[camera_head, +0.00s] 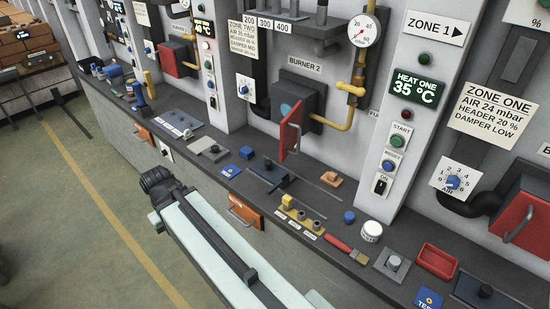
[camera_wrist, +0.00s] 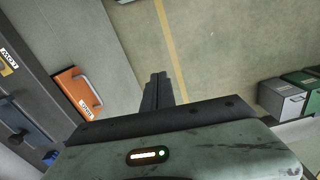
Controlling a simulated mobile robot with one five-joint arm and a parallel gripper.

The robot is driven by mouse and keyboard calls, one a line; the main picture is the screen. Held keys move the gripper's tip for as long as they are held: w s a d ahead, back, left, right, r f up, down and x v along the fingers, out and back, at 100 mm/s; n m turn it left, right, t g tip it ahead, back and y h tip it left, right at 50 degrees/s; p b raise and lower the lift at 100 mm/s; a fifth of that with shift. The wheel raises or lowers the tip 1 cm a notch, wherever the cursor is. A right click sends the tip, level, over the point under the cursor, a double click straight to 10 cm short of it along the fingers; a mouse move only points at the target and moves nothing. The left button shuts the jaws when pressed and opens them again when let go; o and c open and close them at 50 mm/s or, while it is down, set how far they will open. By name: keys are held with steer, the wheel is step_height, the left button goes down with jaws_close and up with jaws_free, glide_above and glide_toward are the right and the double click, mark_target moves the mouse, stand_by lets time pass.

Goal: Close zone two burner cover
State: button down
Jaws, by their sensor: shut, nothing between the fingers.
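The zone two burner, labelled BURNER 2, is a dark grey box (camera_head: 296,98) on the wall in the head view. Its red cover (camera_head: 290,142) stands open, swung outward, with a handle along it; the round blue-grey burner face shows beside it. My gripper (camera_head: 158,184) is at the end of my pale arm, low and to the left of the cover, out in front of the ledge and well apart from it. In the wrist view my gripper (camera_wrist: 158,88) is shut and empty, over the floor. The cover is not in the wrist view.
A dark ledge (camera_head: 333,192) below the burner carries several small things, including a white jar (camera_head: 372,231) and a red-handled brush (camera_head: 345,248). An orange drawer front (camera_head: 245,211) with a handle is below it. A yellow gas pipe (camera_head: 340,122) stands right of the burner. The floor at left is open.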

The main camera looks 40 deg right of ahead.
steer(key=m+t+y+b, duration=0.4)
steer(key=m+t+y, duration=0.1)
steer(key=m+t, duration=0.9)
glide_toward(283, 157)
steer(key=b+x, duration=0.2)
steer(key=x, duration=0.4)
steer(key=shift+w+a+b, duration=0.2)
steer(key=shift+b, duration=0.1)
